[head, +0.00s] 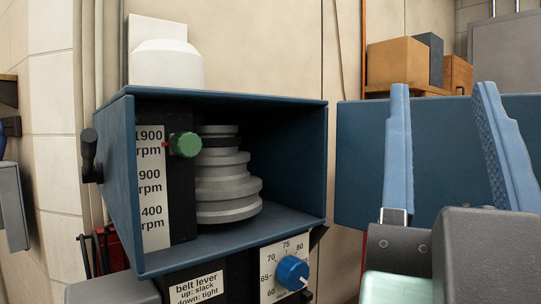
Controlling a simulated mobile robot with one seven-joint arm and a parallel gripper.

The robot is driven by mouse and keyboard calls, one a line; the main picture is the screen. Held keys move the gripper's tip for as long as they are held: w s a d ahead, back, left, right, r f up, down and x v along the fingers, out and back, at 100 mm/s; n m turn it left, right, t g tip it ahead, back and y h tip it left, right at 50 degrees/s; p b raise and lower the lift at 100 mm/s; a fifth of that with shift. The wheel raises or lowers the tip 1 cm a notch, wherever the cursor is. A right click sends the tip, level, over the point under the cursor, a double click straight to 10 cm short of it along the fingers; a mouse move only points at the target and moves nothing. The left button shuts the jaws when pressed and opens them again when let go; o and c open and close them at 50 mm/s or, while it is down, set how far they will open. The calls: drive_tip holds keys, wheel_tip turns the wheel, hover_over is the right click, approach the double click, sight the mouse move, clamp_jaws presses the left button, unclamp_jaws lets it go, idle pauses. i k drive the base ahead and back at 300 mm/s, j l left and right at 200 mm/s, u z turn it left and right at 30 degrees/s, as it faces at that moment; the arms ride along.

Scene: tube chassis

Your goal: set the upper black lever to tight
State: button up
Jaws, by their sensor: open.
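A black lever (89,154) is on the left outer side of the blue housing (225,96). It looks roughly upright, with a thicker end at the top; its pivot and exact setting are hard to tell. A label (196,287) below the housing reads "belt lever, up: slack, down: tight". Another small black part (318,237) juts out under the housing's lower right corner. My gripper (444,88) is at the right with its two blue fingers wide apart and nothing between them. It is well to the right of the housing and apart from the lever.
Inside the open housing are a grey stepped pulley (226,188) and a green knob (186,145) by an rpm scale. A blue dial (292,272) is below. A blue panel (360,170) stands behind my gripper. Boxes (398,62) sit on a shelf behind.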

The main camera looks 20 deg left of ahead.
sight(89, 136)
drive_tip(key=u, duration=1.4)
drive_tip(key=i+j, duration=0.2)
drive_tip(key=j, duration=0.15)
drive_tip(key=i+j, duration=0.2)
drive_tip(key=j, duration=0.15)
